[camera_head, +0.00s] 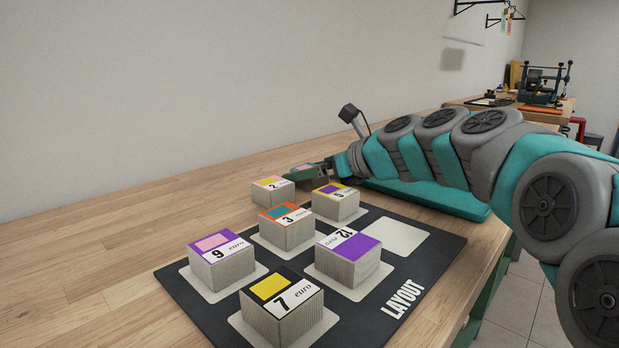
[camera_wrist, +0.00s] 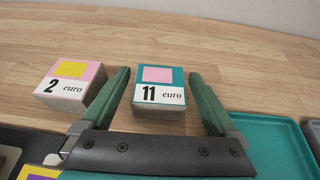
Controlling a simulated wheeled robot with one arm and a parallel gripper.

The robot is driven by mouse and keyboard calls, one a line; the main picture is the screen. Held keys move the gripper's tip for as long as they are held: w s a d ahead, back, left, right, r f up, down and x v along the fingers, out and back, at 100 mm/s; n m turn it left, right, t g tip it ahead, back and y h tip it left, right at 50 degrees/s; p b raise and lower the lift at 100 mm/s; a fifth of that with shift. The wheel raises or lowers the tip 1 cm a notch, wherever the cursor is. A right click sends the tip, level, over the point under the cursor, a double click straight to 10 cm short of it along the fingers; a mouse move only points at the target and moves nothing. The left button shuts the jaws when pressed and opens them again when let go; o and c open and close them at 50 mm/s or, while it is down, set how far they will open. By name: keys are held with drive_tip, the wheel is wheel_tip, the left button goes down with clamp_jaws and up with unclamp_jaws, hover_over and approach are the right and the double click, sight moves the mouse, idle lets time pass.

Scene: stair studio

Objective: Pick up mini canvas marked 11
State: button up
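The mini canvas marked 11 (camera_wrist: 159,92) is a small block with a teal top, a pink square and a white label. It stands on the wooden table between the two green fingers of my gripper (camera_wrist: 160,74). The fingers are open on either side, with narrow gaps visible next to the block. In the head view my gripper (camera_head: 308,172) is at the far end of the row of blocks and largely hides canvas 11.
Canvas 2 (camera_wrist: 72,84) stands close left of my gripper. A dark layout board (camera_head: 440,252) holds canvases 5 (camera_head: 336,202), 3 (camera_head: 287,230), 12 (camera_head: 347,258), 9 (camera_head: 221,263) and 7 (camera_head: 282,312). A teal tray (camera_wrist: 268,142) lies to the right.

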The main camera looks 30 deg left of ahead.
drive_tip(key=c, duration=1.2)
